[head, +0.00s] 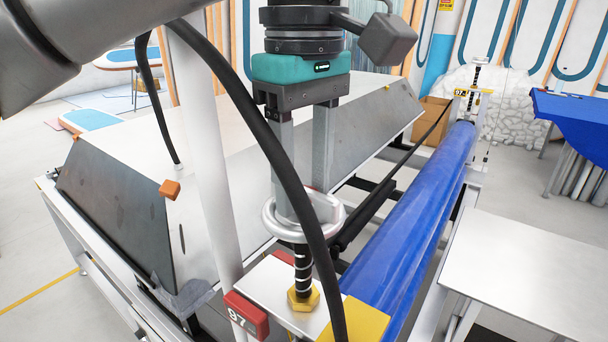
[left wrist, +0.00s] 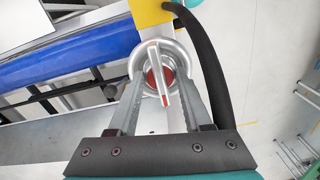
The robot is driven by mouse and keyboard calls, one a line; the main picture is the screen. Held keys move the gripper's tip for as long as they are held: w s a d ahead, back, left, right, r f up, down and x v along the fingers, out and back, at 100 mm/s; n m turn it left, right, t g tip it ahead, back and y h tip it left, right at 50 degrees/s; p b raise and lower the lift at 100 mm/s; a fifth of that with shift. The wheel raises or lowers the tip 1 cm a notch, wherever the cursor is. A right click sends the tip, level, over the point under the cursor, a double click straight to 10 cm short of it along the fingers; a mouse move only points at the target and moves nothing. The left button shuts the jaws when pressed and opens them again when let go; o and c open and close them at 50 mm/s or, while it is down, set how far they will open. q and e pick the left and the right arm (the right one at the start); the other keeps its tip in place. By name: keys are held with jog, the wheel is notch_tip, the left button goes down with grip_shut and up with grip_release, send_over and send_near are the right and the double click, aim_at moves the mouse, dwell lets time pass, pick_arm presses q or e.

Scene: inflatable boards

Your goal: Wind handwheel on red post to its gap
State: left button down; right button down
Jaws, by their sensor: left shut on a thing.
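The silver handwheel (head: 276,227) sits on top of an upright dark threaded spindle (head: 303,258) with a yellow hex nut (head: 304,299) at its foot. A red block marked 97 (head: 246,314) is at the edge of the white plate (head: 270,284) by the spindle. My left gripper (head: 306,205) points down from above, its two fingers shut on the handwheel. In the left wrist view the handwheel (left wrist: 161,75) lies between the fingertips, with a pale crossbar and a red centre. The gap below the wheel is partly hidden by a black hose. My right gripper is not seen.
A long blue roll (head: 412,190) runs away to the right of the spindle. A black hose (head: 283,165) curves close in front of the gripper. A grey sloped housing (head: 120,215) stands left, and a pale table (head: 530,260) right. A yellow pad (head: 356,322) is beside the plate.

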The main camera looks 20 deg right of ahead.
pick_arm(q)
jog(key=shift+c, duration=1.7)
grip_release()
jog(key=shift+r, duration=0.5)
notch_tip(320, 180, up, 7)
jog(key=shift+f+p, duration=0.2)
jog(key=shift+p, duration=0.25)
notch_tip(320, 180, up, 8)
jog(key=p, duration=0.3)
jog(key=shift+f+p, duration=0.15)
jog(key=shift+p, duration=0.15)
